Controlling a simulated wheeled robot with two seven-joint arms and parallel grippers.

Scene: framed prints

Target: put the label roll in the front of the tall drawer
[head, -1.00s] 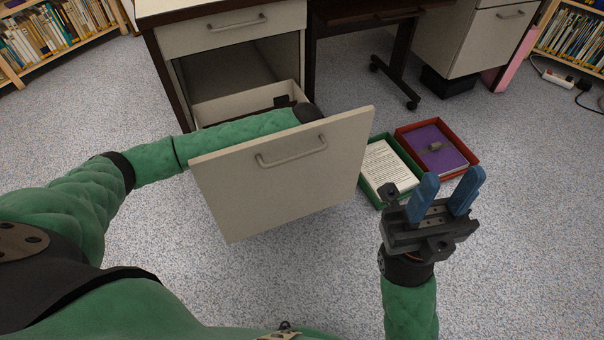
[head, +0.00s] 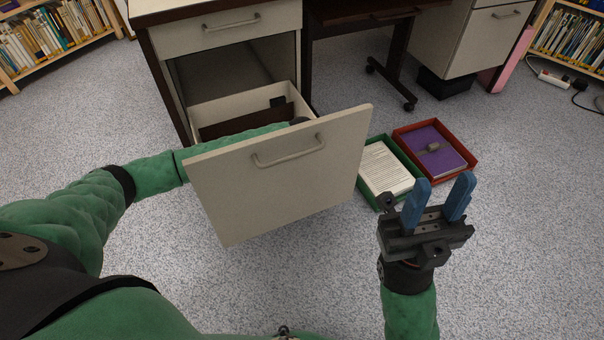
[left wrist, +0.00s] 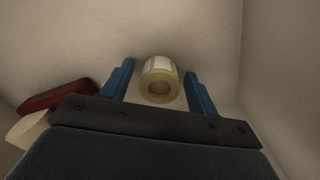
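The tall drawer (head: 280,185) is pulled out, its front panel facing me. My left arm reaches over its side and down behind the front panel, so my left gripper is hidden in the head view. In the left wrist view, the open left gripper (left wrist: 159,82) has its blue fingers on either side of the label roll (left wrist: 158,92), a cream ring with a pale band. A gap shows between the roll and each finger. The roll is against the pale drawer interior. My right gripper (head: 442,192) is open and empty above the floor at right.
In the left wrist view, a dark red object (left wrist: 55,96) and a cream round object (left wrist: 28,128) lie left of the gripper. A green tray (head: 387,171) with papers and a red tray (head: 434,150) with a purple book stand right of the drawer. Floor in front is clear.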

